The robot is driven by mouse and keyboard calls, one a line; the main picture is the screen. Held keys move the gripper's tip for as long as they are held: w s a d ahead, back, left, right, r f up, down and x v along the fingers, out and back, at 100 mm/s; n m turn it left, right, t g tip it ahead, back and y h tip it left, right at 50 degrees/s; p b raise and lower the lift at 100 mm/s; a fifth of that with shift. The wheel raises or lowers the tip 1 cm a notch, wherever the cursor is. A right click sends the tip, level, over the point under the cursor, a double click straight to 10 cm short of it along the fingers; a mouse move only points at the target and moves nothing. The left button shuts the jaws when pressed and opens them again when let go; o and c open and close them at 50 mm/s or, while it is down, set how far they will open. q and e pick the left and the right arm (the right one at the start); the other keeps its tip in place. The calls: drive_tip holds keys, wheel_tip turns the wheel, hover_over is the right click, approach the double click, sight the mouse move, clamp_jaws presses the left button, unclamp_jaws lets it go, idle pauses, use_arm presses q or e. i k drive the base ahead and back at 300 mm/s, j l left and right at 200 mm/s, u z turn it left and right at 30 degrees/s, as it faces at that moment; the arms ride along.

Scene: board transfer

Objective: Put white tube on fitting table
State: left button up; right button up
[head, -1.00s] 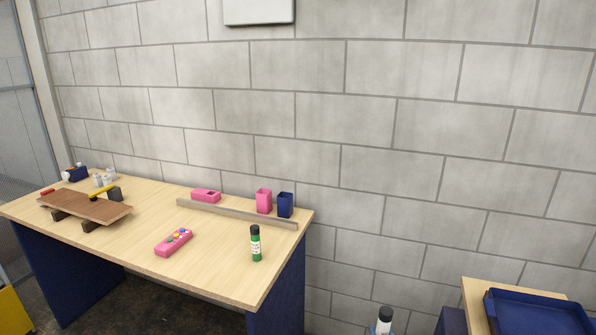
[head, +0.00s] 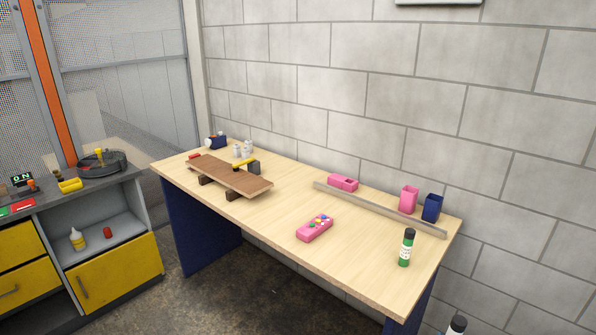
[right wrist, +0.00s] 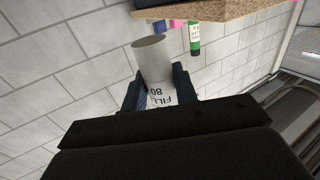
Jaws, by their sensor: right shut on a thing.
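The white tube (right wrist: 153,62) is between the two dark blue fingers of my right gripper (right wrist: 158,88) in the right wrist view. The gripper is shut on it, and printed letters show on its side. In the head view the dark-topped white tube (head: 456,325) shows at the bottom edge, off the right end of a wooden-topped table (head: 270,215) with blue sides. Which table is the fitting table is not labelled; this one also shows in the right wrist view (right wrist: 235,10). My left gripper is not in view.
The front right tabletop is clear. A yellow-fronted cabinet (head: 115,277) stands left.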

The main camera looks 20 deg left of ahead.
sight(173, 168)
drive_tip(key=i+j+u, duration=0.15)
drive_tip(key=j, duration=0.5)
drive_tip(key=i+j+u, duration=0.1)
drive_tip(key=i+j, duration=0.2)
drive_tip(key=j, duration=0.3)
drive_tip(key=i+j+u, duration=0.15)
drive_tip(key=j, duration=0.45)
drive_tip(key=i+j+u, duration=0.1)
drive_tip(key=i+j, duration=0.3)
drive_tip(key=j, duration=0.15)
drive_tip(key=i+j+u, duration=0.15)
drive_tip(key=i+j, duration=0.15)
drive_tip(key=j, duration=0.25)
drive_tip(key=i+j+u, duration=0.15)
drive_tip(key=i+j, duration=0.2)
drive_tip(key=j, duration=0.2)
drive_tip(key=i+j+u, duration=0.1)
drive_tip(key=i+j, duration=0.25)
drive_tip(key=j, duration=0.1)
